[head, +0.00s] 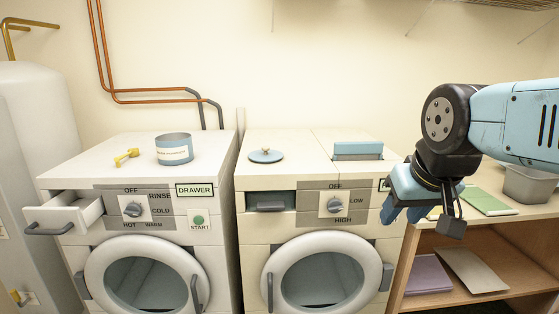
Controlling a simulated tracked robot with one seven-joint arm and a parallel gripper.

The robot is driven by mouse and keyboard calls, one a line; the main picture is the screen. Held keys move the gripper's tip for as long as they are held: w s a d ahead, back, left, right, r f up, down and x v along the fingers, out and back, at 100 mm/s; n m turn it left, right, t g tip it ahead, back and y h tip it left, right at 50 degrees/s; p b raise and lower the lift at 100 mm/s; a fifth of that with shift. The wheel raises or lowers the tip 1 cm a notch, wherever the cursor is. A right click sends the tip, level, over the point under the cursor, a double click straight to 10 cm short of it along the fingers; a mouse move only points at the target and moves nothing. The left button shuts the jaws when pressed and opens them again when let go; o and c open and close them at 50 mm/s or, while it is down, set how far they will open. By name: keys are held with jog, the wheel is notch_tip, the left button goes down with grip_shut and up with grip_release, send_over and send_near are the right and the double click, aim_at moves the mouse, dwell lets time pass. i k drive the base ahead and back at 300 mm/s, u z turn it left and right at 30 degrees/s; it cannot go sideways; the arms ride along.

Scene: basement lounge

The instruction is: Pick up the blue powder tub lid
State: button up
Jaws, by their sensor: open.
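The blue powder tub lid (266,155) is a flat blue disc with a small dark knob. It lies on the top of the right machine (295,145), near its left side. The blue powder tub (174,150) stands uncovered on the left machine, with a pale label on its front. My gripper (425,219) is open and points down at the right, in front of the shelf unit and well to the right of the lid. Nothing shows between its fingers.
A yellow scoop (127,157) lies left of the tub. The left machine's drawer (65,213) is pulled out. A blue box-like piece (358,150) stands right of the lid. A grey bin (528,184) and green item (488,201) sit on the shelf unit.

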aim_at(176, 148)
jog(key=u, duration=0.2)
jog(key=i, duration=0.85)
jog(key=z, duration=0.1)
